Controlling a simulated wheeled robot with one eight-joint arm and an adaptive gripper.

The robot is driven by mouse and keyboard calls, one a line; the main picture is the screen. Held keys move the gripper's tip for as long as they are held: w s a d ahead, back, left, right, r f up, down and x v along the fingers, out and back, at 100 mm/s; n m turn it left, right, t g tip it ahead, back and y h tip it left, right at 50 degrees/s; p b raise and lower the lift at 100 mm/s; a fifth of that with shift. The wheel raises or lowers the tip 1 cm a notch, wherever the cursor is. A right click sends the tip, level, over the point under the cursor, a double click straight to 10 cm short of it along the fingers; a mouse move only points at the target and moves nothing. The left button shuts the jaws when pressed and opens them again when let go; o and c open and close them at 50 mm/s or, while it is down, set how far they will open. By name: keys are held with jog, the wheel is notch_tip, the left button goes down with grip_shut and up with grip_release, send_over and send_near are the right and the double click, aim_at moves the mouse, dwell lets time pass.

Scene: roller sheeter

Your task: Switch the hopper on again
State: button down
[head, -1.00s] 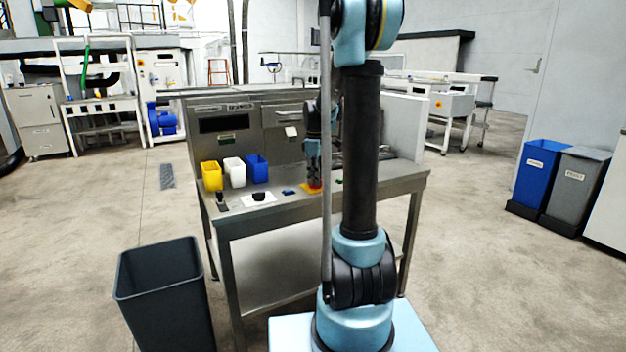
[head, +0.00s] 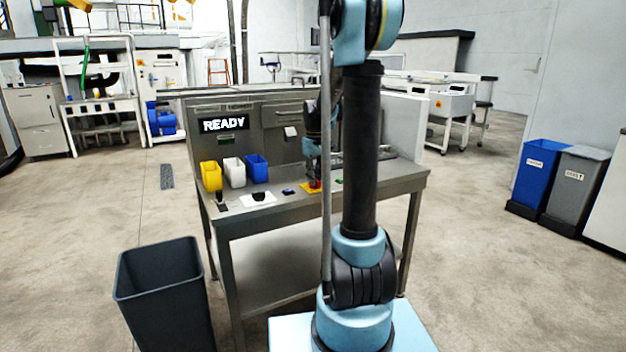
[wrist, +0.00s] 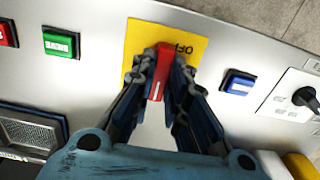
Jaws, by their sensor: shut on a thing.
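The red switch handle (wrist: 164,52) stands on a yellow plate (wrist: 138,37) marked OFF in the wrist view. My gripper (wrist: 164,70) is shut on this handle, one finger on each side. The fingers hide part of the plate and any other marking. In the head view, the yellow plate (head: 306,187) lies on the bench top with my gripper (head: 314,178) over it, partly behind my arm. The display (head: 223,125) on the bench's back panel is lit and reads READY.
A green button (wrist: 61,43) and a blue button (wrist: 238,84) flank the plate. Yellow, white and blue containers (head: 256,168) stand at the bench's back left. A dark bin (head: 160,290) stands on the floor in front.

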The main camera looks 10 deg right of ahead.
jog(key=shift+s, duration=0.15)
dwell(0.3)
jog(key=c, duration=1.6)
grip_release()
notch_tip(320, 180, up, 12)
jog(key=shift+f, duration=0.1)
